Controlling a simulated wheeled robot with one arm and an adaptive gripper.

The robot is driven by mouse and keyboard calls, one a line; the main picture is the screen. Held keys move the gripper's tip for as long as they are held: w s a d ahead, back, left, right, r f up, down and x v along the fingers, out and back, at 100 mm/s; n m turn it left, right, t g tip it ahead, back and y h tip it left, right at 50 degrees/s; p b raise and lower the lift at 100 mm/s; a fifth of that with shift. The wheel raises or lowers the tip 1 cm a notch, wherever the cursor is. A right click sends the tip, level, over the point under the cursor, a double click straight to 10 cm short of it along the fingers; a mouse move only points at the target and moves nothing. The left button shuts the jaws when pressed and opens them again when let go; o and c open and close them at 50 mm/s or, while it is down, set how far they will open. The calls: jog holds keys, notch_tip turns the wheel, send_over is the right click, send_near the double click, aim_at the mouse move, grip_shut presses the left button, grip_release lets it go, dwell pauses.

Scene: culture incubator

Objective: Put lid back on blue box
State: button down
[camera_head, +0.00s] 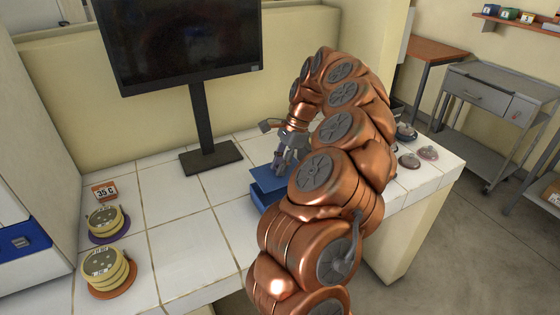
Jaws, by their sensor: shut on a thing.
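The blue box (260,200) stands on the white tiled bench, right of the monitor stand, and is partly hidden behind my copper arm. A flat blue lid (267,182) is at the top of the box, under my gripper (278,163). My gripper is shut on the lid, with its fingers pointing down; the exact grip is small and partly hidden. The lid's right side is hidden by my arm. I cannot tell whether the lid touches the box rim or is slightly above it.
A black monitor (182,45) stands behind, to the left. Two stacks of round dishes (106,268) and a "35 C" sign (105,191) are at the left. Several small round items (409,160) lie at the bench's right end.

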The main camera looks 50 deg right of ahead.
aim_at(279, 177)
notch_tip(279, 177, down, 2)
jog(key=shift+f, duration=0.1)
jog(key=shift+f+b, duration=0.8)
jog(key=shift+f, duration=0.35)
jog(key=shift+a+b, duration=0.15)
jog(key=shift+b, duration=0.45)
dwell(0.9)
jog(key=shift+f+b, duration=0.25)
jog(key=shift+b, duration=0.3)
dwell(1.0)
dwell(0.5)
jog(key=c, duration=0.9)
grip_release()
jog(key=shift+c, duration=0.2)
jog(key=o, duration=0.5)
